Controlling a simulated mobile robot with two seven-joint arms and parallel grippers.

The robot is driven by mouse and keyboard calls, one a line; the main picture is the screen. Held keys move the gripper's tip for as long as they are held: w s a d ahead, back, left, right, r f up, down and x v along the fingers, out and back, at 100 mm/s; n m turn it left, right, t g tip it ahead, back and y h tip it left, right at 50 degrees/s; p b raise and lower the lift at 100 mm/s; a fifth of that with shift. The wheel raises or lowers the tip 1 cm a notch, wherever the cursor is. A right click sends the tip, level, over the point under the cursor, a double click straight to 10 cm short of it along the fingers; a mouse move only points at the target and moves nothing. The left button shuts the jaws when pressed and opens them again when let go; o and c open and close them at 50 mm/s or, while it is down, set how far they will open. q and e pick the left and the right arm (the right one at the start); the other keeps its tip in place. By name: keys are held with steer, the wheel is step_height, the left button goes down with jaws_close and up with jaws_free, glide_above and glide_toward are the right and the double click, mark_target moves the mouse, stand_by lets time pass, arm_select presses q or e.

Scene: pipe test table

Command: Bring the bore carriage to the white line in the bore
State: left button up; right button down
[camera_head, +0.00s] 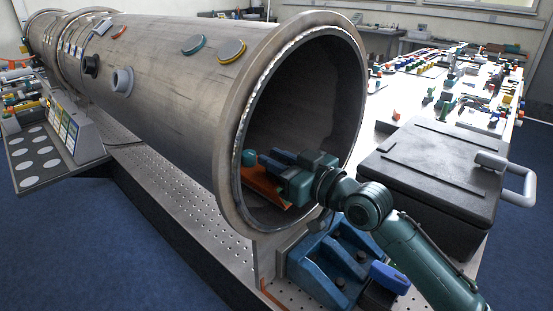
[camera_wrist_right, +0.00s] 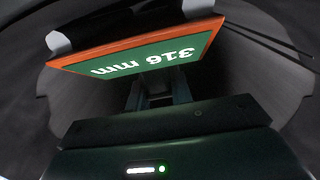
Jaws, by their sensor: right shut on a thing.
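The bore carriage (camera_head: 264,188) is an orange piece low inside the mouth of the big steel pipe (camera_head: 165,95). A teal round part (camera_head: 249,158) shows just beside it. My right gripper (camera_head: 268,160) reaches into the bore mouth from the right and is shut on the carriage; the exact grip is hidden. In the right wrist view, an orange-framed green panel (camera_wrist_right: 140,55) reads "316 mm" upside down, above my right gripper (camera_wrist_right: 158,88). I cannot make out the white line in the bore. My left gripper is not in view.
A blue support (camera_head: 335,262) stands under the mouth. A black case (camera_head: 435,170) with a grey handle sits right of my arm. A table of small coloured parts (camera_head: 455,85) is behind. A sloped panel (camera_head: 68,135) is at left.

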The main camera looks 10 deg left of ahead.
steer(key=c, duration=1.2)
jaws_free()
steer(key=shift+o, duration=0.2)
steer(key=b+v, duration=0.2)
steer(key=v, duration=1.1)
steer(key=shift+s+d, duration=0.1)
steer(key=shift+d, duration=0.05)
